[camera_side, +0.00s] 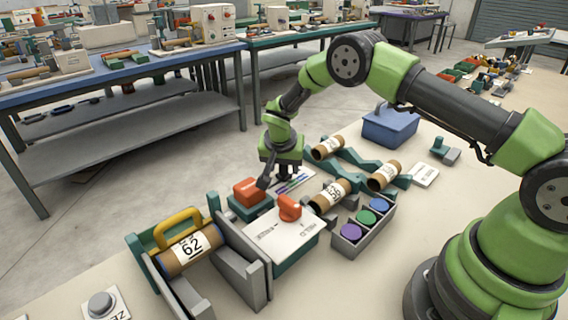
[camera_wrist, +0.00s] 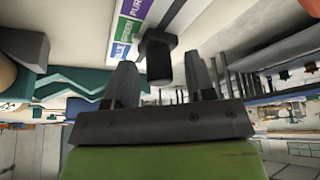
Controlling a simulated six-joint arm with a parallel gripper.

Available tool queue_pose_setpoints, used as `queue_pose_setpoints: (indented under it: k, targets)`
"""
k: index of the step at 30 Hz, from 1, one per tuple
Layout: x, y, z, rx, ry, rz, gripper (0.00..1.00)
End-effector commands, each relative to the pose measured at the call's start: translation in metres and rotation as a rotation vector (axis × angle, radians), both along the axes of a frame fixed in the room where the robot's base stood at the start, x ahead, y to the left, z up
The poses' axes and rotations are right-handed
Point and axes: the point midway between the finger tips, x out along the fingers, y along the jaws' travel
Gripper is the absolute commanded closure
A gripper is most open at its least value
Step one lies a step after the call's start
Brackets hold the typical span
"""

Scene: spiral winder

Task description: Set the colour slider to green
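The colour slider is a panel with purple, green and blue labels; in the wrist view its green label (camera_wrist: 131,31) lies between the purple and blue ones. A dark slider knob (camera_wrist: 158,58) stands beside the labels, toward the green and blue end; its exact setting is hard to tell. My gripper (camera_wrist: 163,80) has its fingers apart, with the knob between and just beyond the tips, no contact visible. In the side view my gripper (camera_side: 281,178) points down over the slider panel (camera_side: 293,184), partly hiding it.
An orange block on a teal base (camera_side: 249,199) stands close left of my gripper. A white-topped box with an orange knob (camera_side: 288,210) is in front. Cardboard tubes (camera_side: 329,194) lie on the right, near a tray of coloured discs (camera_side: 365,218). A winder holds tube 62 (camera_side: 189,247).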

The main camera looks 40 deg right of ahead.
Motion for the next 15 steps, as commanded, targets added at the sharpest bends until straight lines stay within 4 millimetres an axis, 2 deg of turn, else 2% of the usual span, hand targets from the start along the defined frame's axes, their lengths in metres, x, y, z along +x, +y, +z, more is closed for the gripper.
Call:
queue_pose_setpoints:
  k: [4, 7, 15]
  targets:
    - [-0.001, 0.001, 0.003, 0.000, 0.000, 0.000, 0.50]
    - [-0.002, 0.004, 0.013, 0.000, -0.002, 0.001, 0.50]
    - [-0.014, 0.021, 0.061, 0.001, -0.003, 0.000, 0.50]
